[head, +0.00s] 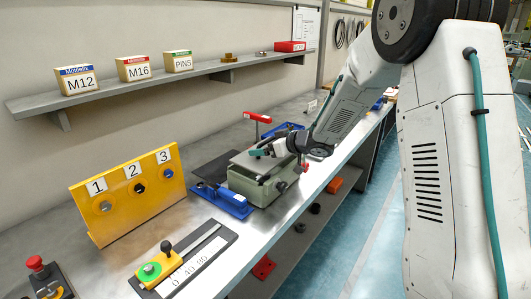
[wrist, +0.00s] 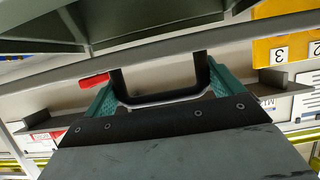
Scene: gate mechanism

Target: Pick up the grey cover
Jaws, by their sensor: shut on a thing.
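The grey cover (head: 250,161) is a flat plate over the grey-green box (head: 252,187) on the bench. In the wrist view the cover shows as a long grey strip (wrist: 60,77), with a black U-shaped handle (wrist: 160,98) on it. My gripper (head: 268,150) is at the top of the box. In the wrist view its teal fingers (wrist: 163,92) are at the two ends of the handle, shut on it. Box parts (wrist: 110,25) show beyond the strip; I cannot tell whether the cover rests on the box or is clear of it.
A blue fixture (head: 222,199) stands left of the box, and a red-topped post (head: 257,117) stands behind it. A yellow numbered panel (head: 128,190) and a slider plate (head: 185,262) are nearer. A shelf (head: 150,89) runs along the wall above.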

